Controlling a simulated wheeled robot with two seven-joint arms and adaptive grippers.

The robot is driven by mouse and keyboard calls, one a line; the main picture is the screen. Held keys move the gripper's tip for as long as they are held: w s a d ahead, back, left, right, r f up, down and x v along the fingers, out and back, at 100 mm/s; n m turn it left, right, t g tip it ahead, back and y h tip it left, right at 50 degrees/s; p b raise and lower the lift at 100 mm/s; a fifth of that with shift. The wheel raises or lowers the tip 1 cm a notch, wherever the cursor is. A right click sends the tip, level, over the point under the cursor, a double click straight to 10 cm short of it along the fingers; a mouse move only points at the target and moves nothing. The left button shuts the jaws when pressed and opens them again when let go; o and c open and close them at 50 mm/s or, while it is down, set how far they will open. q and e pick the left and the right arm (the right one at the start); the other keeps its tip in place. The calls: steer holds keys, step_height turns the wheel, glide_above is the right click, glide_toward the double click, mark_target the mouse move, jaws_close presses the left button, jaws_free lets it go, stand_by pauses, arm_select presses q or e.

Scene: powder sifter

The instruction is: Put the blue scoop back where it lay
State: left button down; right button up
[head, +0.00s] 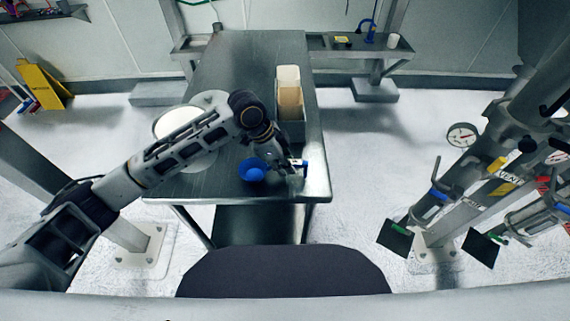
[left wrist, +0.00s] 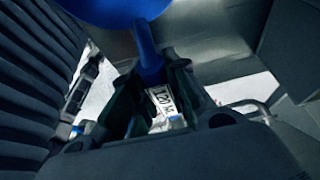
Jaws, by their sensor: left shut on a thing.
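The blue scoop (head: 254,171) is at the front right part of the steel table (head: 218,186), its round bowl left of my left gripper. My left gripper (head: 287,172) is shut on the scoop's handle; the arm partly hides the grip in the head view. In the left wrist view the blue handle (left wrist: 149,62) runs down between the fingers (left wrist: 150,85), with the bowl at the top edge. I cannot tell whether the scoop touches the table. My right gripper is not in view.
A narrow bin with tan contents (head: 290,103) stands on the table behind the gripper. A white round vessel (head: 171,124) is at the table's left, partly behind my arm. Pipes with gauges (head: 461,136) stand at right. The table's far middle is clear.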

arm_select(q)
steer(key=shift+f, duration=0.1)
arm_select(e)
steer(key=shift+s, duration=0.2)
arm_select(q)
steer(key=shift+f, duration=0.2)
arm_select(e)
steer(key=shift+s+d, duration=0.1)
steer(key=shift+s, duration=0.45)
arm_select(q)
steer(key=shift+f, duration=0.2)
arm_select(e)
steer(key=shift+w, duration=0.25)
arm_select(q)
steer(key=shift+f, duration=0.15)
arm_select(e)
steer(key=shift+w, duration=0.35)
arm_select(q)
steer(key=c, duration=1.3)
jaws_free()
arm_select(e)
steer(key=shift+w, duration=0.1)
